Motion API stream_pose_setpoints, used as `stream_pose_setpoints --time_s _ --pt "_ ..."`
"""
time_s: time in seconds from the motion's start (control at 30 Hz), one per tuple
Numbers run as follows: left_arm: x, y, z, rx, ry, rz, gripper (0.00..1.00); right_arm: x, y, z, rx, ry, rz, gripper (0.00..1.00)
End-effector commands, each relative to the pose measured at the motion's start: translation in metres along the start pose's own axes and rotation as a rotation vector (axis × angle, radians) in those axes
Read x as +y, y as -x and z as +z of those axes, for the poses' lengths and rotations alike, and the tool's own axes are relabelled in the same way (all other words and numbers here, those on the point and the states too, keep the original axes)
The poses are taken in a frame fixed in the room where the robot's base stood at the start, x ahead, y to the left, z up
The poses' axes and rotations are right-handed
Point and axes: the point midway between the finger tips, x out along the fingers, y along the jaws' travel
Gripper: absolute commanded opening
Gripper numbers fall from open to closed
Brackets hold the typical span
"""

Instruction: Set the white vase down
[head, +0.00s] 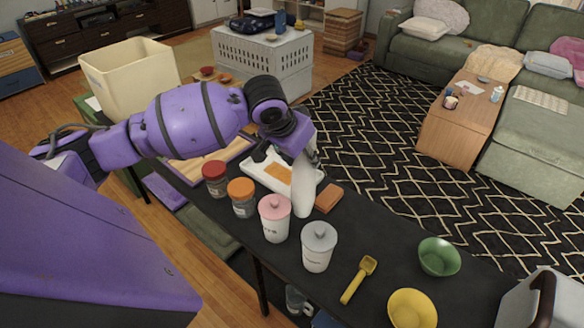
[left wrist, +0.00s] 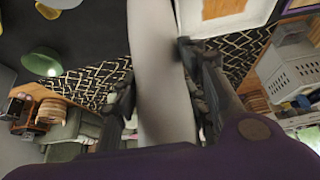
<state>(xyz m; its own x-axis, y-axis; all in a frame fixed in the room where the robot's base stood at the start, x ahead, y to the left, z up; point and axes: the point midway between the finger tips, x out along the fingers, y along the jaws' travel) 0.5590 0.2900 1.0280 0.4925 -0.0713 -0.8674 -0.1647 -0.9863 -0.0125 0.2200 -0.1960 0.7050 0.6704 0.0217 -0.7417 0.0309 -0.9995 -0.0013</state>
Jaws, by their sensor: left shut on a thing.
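The white vase (head: 303,192) is upright, with its lower end over the dark table (head: 385,240), between the pink-lidded canister (head: 275,220) and a small orange-brown block (head: 328,198). I cannot tell if its base touches the table. My left gripper (head: 309,152) is shut around the upper part of the vase. In the left wrist view the vase (left wrist: 162,75) runs between the two fingers of the gripper (left wrist: 163,95). My right gripper is not in view.
A grey-lidded canister (head: 319,246), jars with orange (head: 241,190) and red (head: 215,172) lids, and a white tray (head: 262,182) stand close by. A yellow scoop (head: 358,280), green bowl (head: 439,257) and yellow bowl (head: 411,308) lie to the right. Bare table shows right of the block.

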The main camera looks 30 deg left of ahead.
Motion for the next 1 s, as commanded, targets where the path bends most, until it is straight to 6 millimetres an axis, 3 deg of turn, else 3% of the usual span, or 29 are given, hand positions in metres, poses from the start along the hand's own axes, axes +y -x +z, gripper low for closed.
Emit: stream_pose_setpoints --time_s 0.13,0.3,0.47,0.83,1.0 --pt "0.0 -0.024 0.013 0.004 0.001 0.0 0.0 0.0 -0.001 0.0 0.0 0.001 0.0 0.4" --pt "0.0 -0.037 0.019 0.009 -0.001 -0.001 0.0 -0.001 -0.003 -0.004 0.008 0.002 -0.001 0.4" --pt "-0.005 -0.039 0.02 0.009 0.0 -0.003 0.0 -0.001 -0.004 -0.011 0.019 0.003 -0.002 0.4" --pt "-0.039 -0.038 0.021 0.009 0.0 -0.003 0.0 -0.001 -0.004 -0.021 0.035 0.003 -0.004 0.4" --pt "-0.04 -0.046 0.025 0.009 -0.001 -0.001 0.0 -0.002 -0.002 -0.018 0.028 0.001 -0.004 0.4"
